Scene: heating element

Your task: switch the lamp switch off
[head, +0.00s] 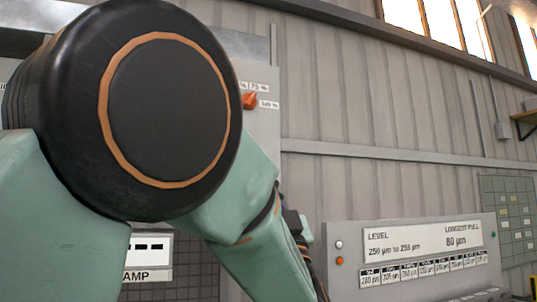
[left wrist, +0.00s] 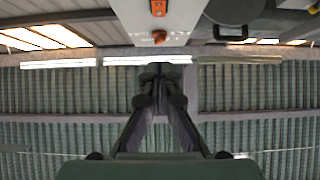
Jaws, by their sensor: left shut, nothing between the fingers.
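In the head view my left arm fills the left side and hides much of the grey panel behind it. A white plate (head: 147,258) whose visible lettering reads "AMP" shows below the arm, partly covered. An orange knob (head: 250,100) with small labels sits on the grey panel, right of my arm. In the left wrist view an orange knob (left wrist: 159,36) and an orange switch-like part (left wrist: 158,8) show on a pale panel at the top. I cannot tell which is the lamp switch. My left gripper (left wrist: 160,85) is shut and empty, apart from both in the picture. My right gripper is out of view.
A console (head: 410,255) with level readouts and small buttons stands at the lower right. A green gridded board (head: 510,220) hangs behind it. The corrugated wall (head: 390,110) between panel and windows is bare. A dark rounded object (left wrist: 235,10) shows at the wrist view's top right.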

